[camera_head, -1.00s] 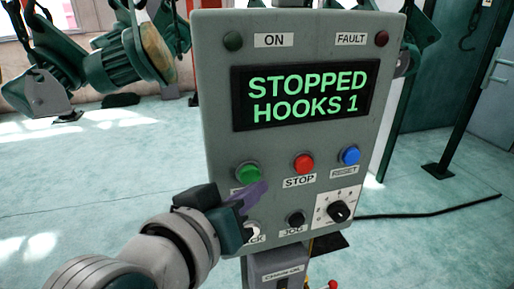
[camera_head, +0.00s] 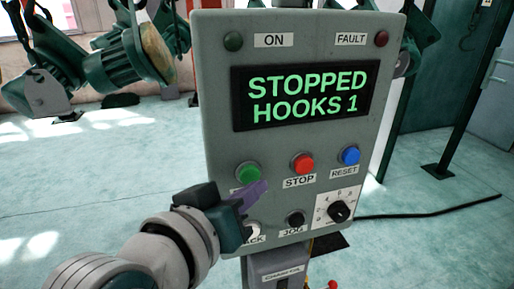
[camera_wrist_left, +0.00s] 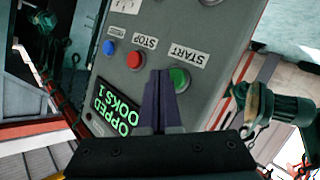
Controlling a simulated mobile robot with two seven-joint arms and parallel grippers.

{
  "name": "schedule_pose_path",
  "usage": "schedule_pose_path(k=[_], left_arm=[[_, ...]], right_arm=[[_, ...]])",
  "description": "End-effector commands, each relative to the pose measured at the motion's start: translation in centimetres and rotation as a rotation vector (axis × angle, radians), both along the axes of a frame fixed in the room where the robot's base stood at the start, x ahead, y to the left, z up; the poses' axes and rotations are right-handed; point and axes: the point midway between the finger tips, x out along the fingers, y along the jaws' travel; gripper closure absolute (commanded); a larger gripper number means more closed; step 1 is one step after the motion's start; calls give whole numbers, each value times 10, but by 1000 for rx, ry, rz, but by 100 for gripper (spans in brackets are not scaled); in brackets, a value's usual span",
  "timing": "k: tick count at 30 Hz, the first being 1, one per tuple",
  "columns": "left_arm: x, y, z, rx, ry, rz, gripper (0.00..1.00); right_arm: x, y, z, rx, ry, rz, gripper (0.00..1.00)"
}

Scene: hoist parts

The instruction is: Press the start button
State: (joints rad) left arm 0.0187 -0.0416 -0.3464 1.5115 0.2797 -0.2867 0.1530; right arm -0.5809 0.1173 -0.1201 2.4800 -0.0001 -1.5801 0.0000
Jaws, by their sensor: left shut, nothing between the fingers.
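The start button is a green push button (camera_head: 249,173) on the left of the grey control panel (camera_head: 220,110). Its START label is mostly hidden by my gripper in the head view. My left gripper (camera_head: 258,188) is shut and empty, its purple fingertips just below and in front of the green button. In the left wrist view the shut fingers (camera_wrist_left: 160,76) point at the panel, with the green button (camera_wrist_left: 179,78) close beside their tips. I cannot tell whether they touch. The display (camera_head: 305,97) reads STOPPED, HOOKS 1. My right gripper is not seen.
A red STOP button (camera_head: 303,163) and a blue RESET button (camera_head: 349,155) sit right of the green one. Below are a black JOG button (camera_head: 296,219) and a rotary knob (camera_head: 340,210). Green machinery (camera_head: 110,60) stands behind at the left.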

Motion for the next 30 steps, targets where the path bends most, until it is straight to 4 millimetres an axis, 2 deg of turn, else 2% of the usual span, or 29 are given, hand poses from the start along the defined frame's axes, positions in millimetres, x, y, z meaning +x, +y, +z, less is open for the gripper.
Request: schedule_pose_path(k=[5, 30], left_arm=[[6, 2, 0, 1, -1, 0, 100], [12, 4, 0, 0, 0, 0, 100]], right_arm=[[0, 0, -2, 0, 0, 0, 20], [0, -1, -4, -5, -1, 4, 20]])
